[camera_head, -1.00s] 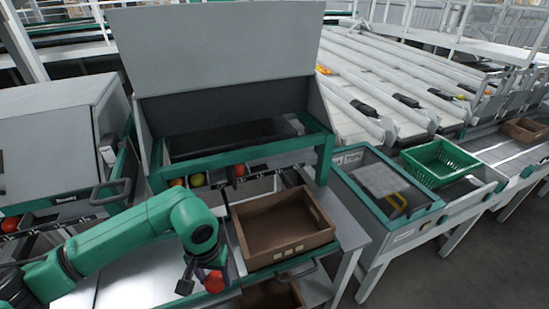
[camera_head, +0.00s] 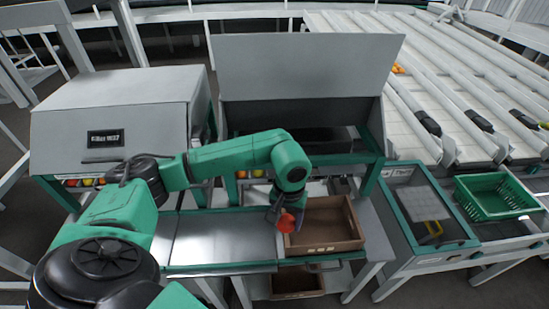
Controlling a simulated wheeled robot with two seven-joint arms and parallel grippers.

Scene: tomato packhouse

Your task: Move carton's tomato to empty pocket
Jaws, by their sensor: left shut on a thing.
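A red tomato (camera_head: 286,222) is held in my left gripper (camera_head: 284,213), which is shut on it. The gripper hangs at the left wall of the brown carton (camera_head: 335,246), in front of it in this view. I see no tomato in the visible part of the carton. Behind my arm, a machine with a raised grey lid (camera_head: 306,65) has a row of pockets, mostly hidden by the arm. My right gripper is out of view.
The metal table (camera_head: 222,240) left of the carton is bare. A lower brown carton (camera_head: 297,280) sits underneath. A green crate (camera_head: 495,196) stands at the right.

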